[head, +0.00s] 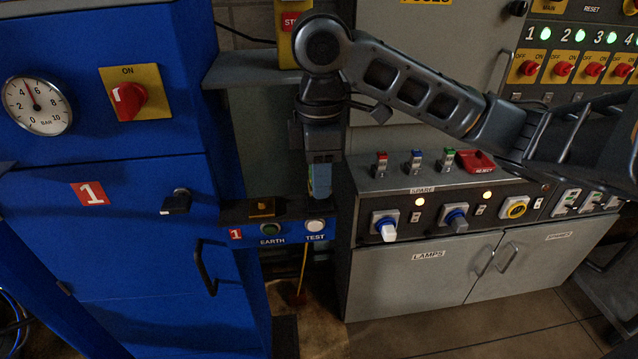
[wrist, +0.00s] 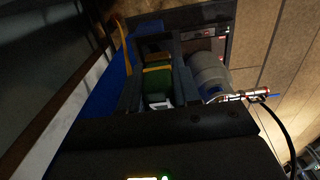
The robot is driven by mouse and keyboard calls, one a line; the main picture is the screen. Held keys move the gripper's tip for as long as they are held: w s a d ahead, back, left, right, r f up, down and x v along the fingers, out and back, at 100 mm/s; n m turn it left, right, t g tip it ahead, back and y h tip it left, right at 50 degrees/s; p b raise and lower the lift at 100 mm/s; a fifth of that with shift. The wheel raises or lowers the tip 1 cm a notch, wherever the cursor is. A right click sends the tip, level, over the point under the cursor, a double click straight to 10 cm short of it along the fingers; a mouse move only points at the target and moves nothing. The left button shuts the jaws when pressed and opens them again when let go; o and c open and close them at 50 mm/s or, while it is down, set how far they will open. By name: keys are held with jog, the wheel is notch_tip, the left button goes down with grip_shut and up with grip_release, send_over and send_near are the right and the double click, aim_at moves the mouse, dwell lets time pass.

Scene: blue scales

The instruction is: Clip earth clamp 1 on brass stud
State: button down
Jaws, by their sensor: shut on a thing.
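My gripper (head: 320,188) points down in the head view, just above the right part of a small dark ledge over the EARTH and TEST panel. In the wrist view my gripper (wrist: 158,88) is shut on a green and yellow piece, which looks like the earth clamp (wrist: 157,79). A small brass-coloured piece (head: 262,208), which looks like the brass stud, sits on the ledge to the left of my gripper. The held clamp appears apart from it. The exact height gap is unclear.
The ledge panel (head: 290,230) carries a green button (head: 270,228) and a white button (head: 314,226). A blue cabinet (head: 110,210) stands left. A grey console (head: 440,260) with switches stands close on the right. A yellow cord (head: 302,265) hangs below the panel.

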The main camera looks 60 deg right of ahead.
jog(key=shift+r+p, duration=1.65)
jog(key=shift+r, duration=0.25)
